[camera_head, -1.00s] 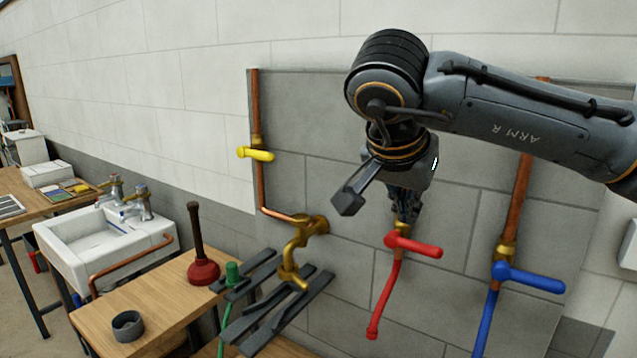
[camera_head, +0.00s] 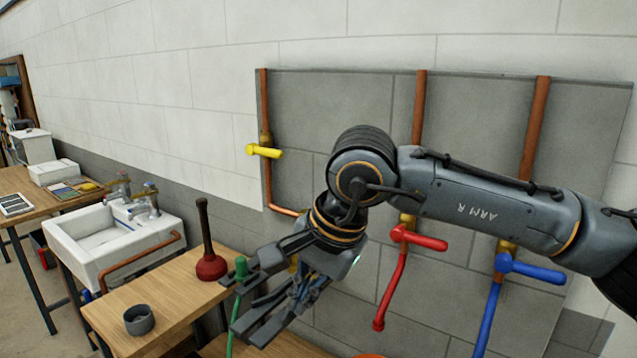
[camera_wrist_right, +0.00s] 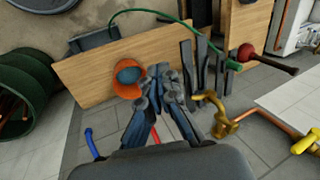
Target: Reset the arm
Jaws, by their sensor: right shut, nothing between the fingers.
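My right arm (camera_head: 490,208) comes in from the right across the grey wall panel. Its wrist bends down and left, and my right gripper (camera_head: 285,300) points down in front of the dark bars by the bench. The gripper is shut and empty. In the right wrist view its fingers (camera_wrist_right: 162,75) come together with nothing between them, in front of the bench edge. The arm and wrist hide most of the brass spout in the head view; the spout shows in the right wrist view (camera_wrist_right: 226,122). My left gripper is not seen.
Yellow (camera_head: 265,151), red (camera_head: 418,238) and blue (camera_head: 530,270) valve handles sit on the panel. A bench (camera_head: 165,300) holds a plunger (camera_head: 210,264) and a grey cup (camera_head: 139,320). A sink (camera_head: 110,245) stands left. An orange container (camera_wrist_right: 127,76) stands near the bench edge.

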